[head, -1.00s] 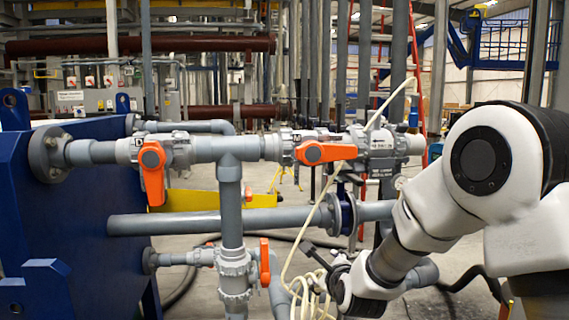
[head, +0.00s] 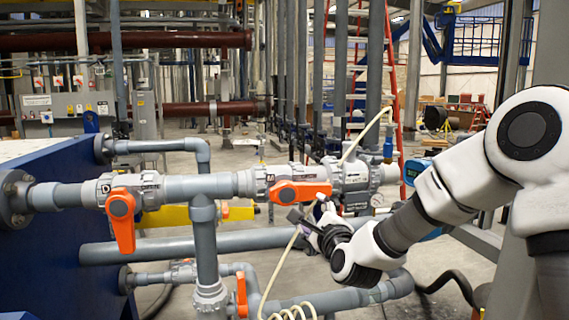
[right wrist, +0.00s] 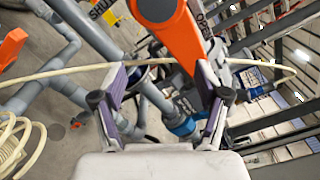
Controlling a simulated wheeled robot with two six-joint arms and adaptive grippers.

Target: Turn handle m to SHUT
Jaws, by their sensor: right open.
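Handle m (head: 300,192) is an orange lever on the grey valve body marked M (head: 258,184). It lies level along the pipe, its free end pointing right. My right gripper (head: 308,217) is open just below the handle's free end. In the right wrist view, the orange handle (right wrist: 188,38) reaches down from the top towards the space between the spread fingers (right wrist: 161,82). The fingers do not appear closed on it; whether they touch it I cannot tell. SHUT and OPEN lettering shows on either side of the handle there. My left gripper is out of view.
A second orange handle (head: 122,218), on the valve marked D, hangs down at the left. A lower orange handle (head: 241,294) stands upright. A cream hose (head: 294,250) hangs close to my right gripper. Grey pipes (head: 187,242) run below.

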